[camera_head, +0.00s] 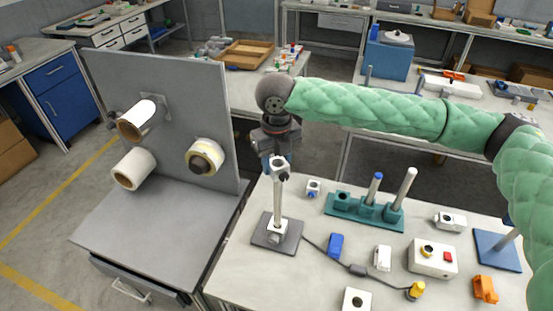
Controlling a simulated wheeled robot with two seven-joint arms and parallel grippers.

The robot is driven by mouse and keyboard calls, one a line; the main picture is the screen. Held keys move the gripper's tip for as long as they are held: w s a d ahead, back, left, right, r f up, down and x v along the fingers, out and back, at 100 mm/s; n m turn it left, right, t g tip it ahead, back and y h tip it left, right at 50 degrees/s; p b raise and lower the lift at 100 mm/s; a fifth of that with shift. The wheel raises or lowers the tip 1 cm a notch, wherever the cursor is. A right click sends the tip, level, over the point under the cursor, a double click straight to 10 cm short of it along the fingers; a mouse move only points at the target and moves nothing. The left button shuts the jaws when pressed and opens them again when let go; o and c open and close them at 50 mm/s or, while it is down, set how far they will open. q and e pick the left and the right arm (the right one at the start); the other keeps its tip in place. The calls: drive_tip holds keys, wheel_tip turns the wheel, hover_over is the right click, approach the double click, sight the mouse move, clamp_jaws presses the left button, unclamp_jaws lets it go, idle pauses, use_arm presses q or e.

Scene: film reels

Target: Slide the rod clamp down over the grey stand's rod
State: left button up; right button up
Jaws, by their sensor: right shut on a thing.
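The grey stand (265,240) is a flat dark grey plate near the left edge of the white table, with an upright metal rod (278,203). A light block (277,228) sits at the rod's foot. My right gripper (277,163) comes down from above, shut on the rod clamp (281,171), a small light grey piece with a dark hole. The clamp is at the rod's top end in the picture. I cannot tell whether it is around the rod or just above it. The gripper hides part of the clamp. My left gripper is not in view.
A teal rack (364,211) with upright posts stands to the right. A blue block (335,245), white clamps (382,258), a button box (432,257), an orange clamp (484,289) and a blue-plate stand (497,250) lie around. A grey panel (165,110) with rolls stands left.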

sight(277, 185)
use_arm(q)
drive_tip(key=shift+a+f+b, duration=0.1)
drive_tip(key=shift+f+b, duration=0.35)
use_arm(e)
drive_tip(key=shift+f, duration=1.85)
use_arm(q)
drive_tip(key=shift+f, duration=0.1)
use_arm(e)
drive_tip(key=shift+f, duration=0.15)
use_arm(q)
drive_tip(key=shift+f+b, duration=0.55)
drive_tip(key=shift+b, duration=0.1)
use_arm(e)
drive_tip(key=shift+f, duration=2.05)
drive_tip(key=shift+f, duration=0.1)
drive_tip(key=o, duration=1.2)
drive_tip(key=shift+s, duration=0.1)
drive_tip(key=shift+f, duration=0.1)
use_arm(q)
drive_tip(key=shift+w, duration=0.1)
use_arm(e)
drive_tip(key=shift+f, duration=0.1)
